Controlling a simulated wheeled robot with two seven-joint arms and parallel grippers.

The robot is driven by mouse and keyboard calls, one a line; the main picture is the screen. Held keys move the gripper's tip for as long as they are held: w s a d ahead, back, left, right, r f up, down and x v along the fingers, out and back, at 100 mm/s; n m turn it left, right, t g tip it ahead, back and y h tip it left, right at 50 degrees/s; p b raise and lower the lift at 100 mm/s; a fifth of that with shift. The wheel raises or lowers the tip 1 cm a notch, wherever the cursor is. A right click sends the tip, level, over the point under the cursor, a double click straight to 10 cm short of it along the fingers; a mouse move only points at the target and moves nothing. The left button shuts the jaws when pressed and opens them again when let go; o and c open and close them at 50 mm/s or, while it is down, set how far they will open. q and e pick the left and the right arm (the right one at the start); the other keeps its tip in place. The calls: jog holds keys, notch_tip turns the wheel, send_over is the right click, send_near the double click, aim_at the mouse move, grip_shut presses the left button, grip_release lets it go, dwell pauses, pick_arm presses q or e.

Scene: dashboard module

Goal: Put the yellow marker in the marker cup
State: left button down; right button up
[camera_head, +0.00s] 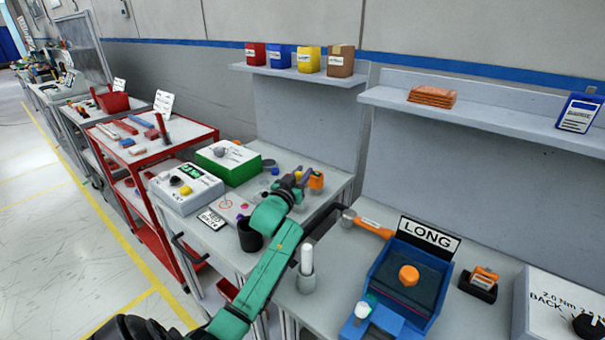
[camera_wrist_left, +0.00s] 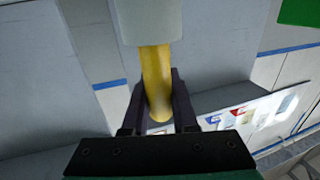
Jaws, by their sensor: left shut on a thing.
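My left gripper (camera_head: 298,182) is above the back part of the middle workbench. In the left wrist view my left gripper (camera_wrist_left: 159,108) is shut on the yellow marker (camera_wrist_left: 156,75), a yellow cylinder with a wide pale part at its upper end. I cannot make out the marker clearly in the head view. A dark cup (camera_head: 250,238), which looks like the marker cup, stands near the bench's front edge, just left of my green arm and partly covered by it. My right gripper is not in view.
A small orange object (camera_head: 316,181) shows just beyond the gripper. A green-and-white box (camera_head: 228,163) and a grey device (camera_head: 186,188) stand left. A white-topped cylinder in a grey holder (camera_head: 306,270) stands right of my arm, near a blue tray (camera_head: 376,282).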

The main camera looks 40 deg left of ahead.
pick_arm(q)
jog(key=shift+f, duration=0.1)
jog(key=c, duration=0.7)
grip_release()
jog(key=b+v, duration=0.1)
jog(key=v, duration=1.1)
jog(key=shift+r, duration=0.25)
